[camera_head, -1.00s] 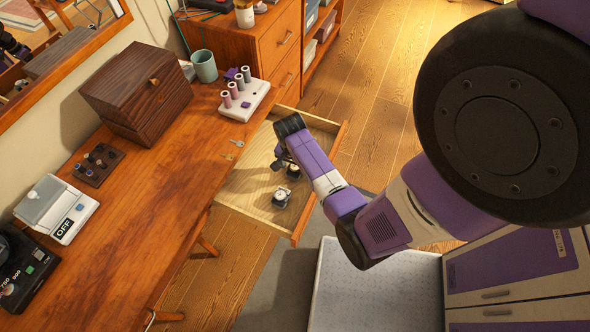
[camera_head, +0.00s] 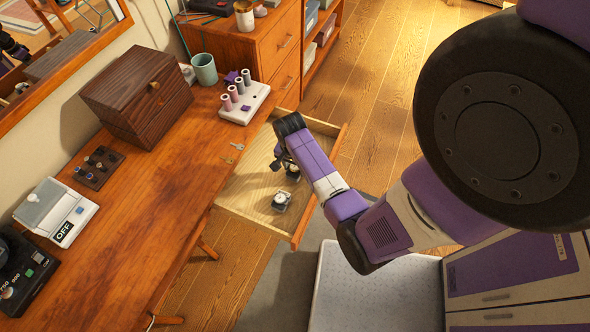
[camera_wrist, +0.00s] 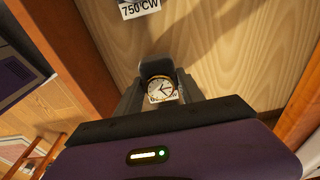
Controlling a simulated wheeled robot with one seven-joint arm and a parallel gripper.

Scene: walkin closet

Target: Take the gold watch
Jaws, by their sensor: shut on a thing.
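The gold watch (camera_wrist: 161,89) has a round white dial with a thin gold rim. In the wrist view it sits between the fingers of my gripper (camera_wrist: 160,84), which is shut on it. In the head view my gripper (camera_head: 284,163) points down into the open wooden drawer (camera_head: 242,200), and the arm hides part of it. Another watch with a pale dial (camera_head: 281,200) stands in the drawer, nearer the front of the picture. I cannot tell whether the held watch is clear of the drawer floor.
A white label reading 750 CW (camera_wrist: 139,7) shows at the top of the wrist view. The drawer's walls stand close around my gripper.

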